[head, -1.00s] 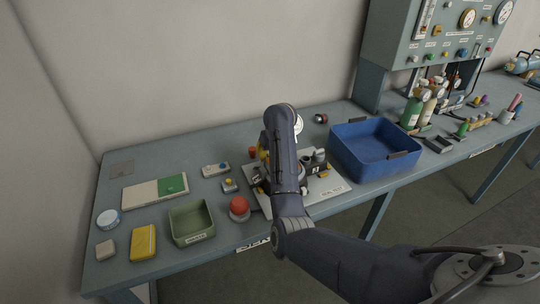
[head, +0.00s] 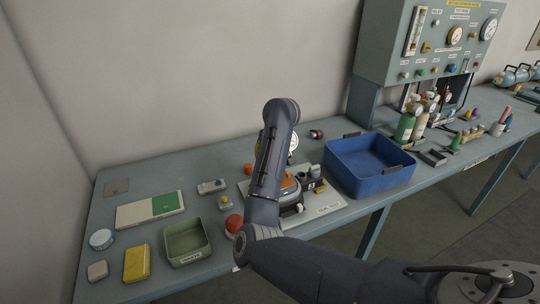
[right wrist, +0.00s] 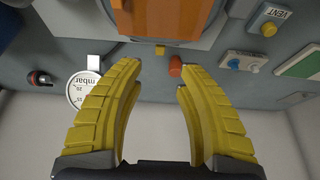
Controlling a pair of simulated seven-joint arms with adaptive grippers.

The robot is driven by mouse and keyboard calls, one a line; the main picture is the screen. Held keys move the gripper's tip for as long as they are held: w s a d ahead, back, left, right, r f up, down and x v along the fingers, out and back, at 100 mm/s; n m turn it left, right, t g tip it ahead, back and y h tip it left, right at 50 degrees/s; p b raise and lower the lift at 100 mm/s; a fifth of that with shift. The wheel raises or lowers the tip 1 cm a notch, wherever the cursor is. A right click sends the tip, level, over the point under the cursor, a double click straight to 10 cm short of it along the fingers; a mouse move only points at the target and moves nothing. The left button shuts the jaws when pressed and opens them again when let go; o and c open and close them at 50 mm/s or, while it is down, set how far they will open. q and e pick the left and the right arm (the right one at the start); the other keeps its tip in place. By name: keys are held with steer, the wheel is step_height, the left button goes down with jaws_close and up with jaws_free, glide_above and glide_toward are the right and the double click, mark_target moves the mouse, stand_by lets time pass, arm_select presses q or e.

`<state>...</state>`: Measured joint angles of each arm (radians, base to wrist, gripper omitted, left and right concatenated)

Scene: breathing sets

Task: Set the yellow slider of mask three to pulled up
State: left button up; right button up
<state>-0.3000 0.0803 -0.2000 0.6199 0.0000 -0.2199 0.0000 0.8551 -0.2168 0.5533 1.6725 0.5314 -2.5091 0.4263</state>
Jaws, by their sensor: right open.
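An orange part, likely the mask (head: 290,187), sits on a white plate (head: 325,203) in the head view, partly hidden behind my right arm. In the right wrist view the orange part (right wrist: 165,18) is at the top centre. A small yellow tab (right wrist: 160,50) shows just below it, between my fingertips in the picture; I cannot tell whether it is the slider. My right gripper (right wrist: 157,78) is open and empty, its two yellow fingers spread apart. My left gripper is not in view.
A red-orange cylinder (right wrist: 175,66) appears near the right fingertip and a round gauge (right wrist: 83,88) near the left finger. A box with a yellow knob (right wrist: 270,28) lies at upper right. A blue bin (head: 370,165) stands right of the plate; a green tray (head: 187,242) is left.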

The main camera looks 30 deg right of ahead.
steer(key=shift+v, duration=1.3)
steer(key=shift+d+f, duration=0.1)
